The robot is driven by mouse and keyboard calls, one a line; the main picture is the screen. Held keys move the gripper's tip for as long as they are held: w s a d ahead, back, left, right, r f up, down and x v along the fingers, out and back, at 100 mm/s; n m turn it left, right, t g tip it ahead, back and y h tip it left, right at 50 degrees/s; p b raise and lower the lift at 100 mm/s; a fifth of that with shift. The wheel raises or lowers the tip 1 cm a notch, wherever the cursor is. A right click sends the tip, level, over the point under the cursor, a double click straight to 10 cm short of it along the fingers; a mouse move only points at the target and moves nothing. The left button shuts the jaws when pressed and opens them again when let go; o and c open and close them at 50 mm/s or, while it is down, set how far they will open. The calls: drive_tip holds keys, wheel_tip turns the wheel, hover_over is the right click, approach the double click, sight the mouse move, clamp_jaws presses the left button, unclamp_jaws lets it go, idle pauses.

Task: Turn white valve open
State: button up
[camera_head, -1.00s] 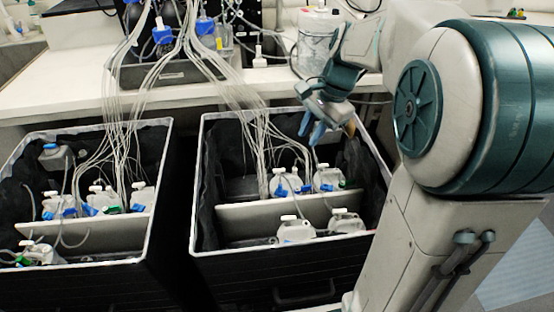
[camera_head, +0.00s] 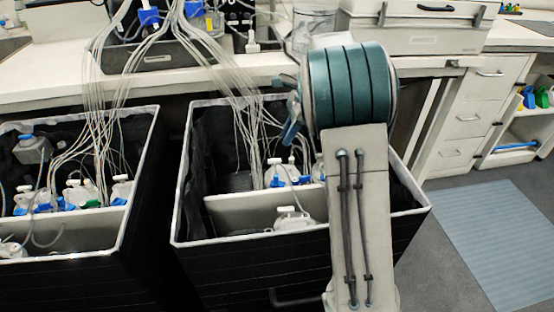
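My gripper (camera_head: 290,132) is in the middle of the head view, above the inside of the right black box. Its blue fingertips show at the left edge of my arm, and the rest is hidden behind the arm. I cannot tell whether it is open or shut. White-capped bottles stand in this box, one in the front compartment (camera_head: 292,219) and one with blue fittings behind the divider (camera_head: 276,173). Another is mostly hidden by my arm. I cannot make out which small white part is the valve.
The right black box (camera_head: 262,240) has a pale rim and a white divider. A left black box (camera_head: 95,270) holds several similar bottles. Thin tubes (camera_head: 222,70) hang from the white bench (camera_head: 235,78). A blue-grey mat (camera_head: 500,235) lies on open floor at right.

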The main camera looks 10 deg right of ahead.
sight(274, 159)
drive_tip(key=b+x, duration=0.2)
drive_tip(key=x, duration=0.6)
drive_tip(key=shift+a+f, duration=0.1)
drive_tip(key=shift+f, duration=0.15)
clamp_jaws()
